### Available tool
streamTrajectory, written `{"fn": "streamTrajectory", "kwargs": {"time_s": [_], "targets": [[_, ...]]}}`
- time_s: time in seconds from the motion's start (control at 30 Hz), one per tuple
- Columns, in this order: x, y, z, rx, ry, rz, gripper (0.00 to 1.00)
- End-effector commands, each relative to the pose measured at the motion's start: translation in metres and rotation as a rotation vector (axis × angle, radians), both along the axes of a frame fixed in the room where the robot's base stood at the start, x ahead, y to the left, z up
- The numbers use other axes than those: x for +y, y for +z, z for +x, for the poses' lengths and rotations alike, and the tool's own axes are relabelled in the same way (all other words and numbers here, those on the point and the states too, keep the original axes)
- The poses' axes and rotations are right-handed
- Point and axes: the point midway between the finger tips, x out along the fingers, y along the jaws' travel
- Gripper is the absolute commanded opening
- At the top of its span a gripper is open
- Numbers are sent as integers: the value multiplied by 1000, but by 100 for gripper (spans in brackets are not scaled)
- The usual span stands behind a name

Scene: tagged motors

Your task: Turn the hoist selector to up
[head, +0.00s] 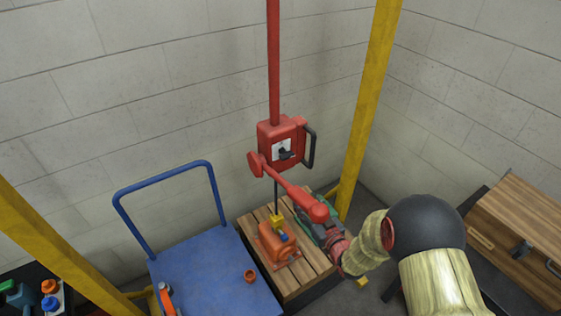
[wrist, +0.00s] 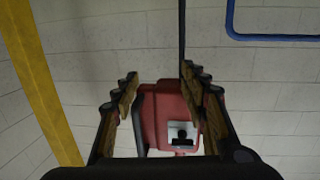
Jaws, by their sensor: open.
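The red hoist box (head: 268,133) is fixed at the foot of a red post by the wall. Its black selector knob (head: 286,154) sits on a white plate; I cannot tell its setting. There the box (wrist: 155,115), plate and selector (wrist: 182,136) show beyond my gripper (wrist: 159,75). My gripper is open, with the box seen between its two fingers. The fingers look apart from the selector.
A black handle (head: 310,148) juts from the box's right side. An orange motor (head: 276,243) stands on a wooden pallet (head: 300,287). A blue cart (head: 205,275) is left; a yellow post (head: 366,100) is right.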

Motion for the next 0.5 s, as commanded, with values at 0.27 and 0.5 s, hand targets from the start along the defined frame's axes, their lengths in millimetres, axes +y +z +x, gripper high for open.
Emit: {"fn": "streamTrajectory", "kwargs": {"time_s": [0.27, 0.5], "targets": [[18, 114, -13, -368, 104, 209, 44], [20, 134, -15, -426, 117, 251, 44]]}}
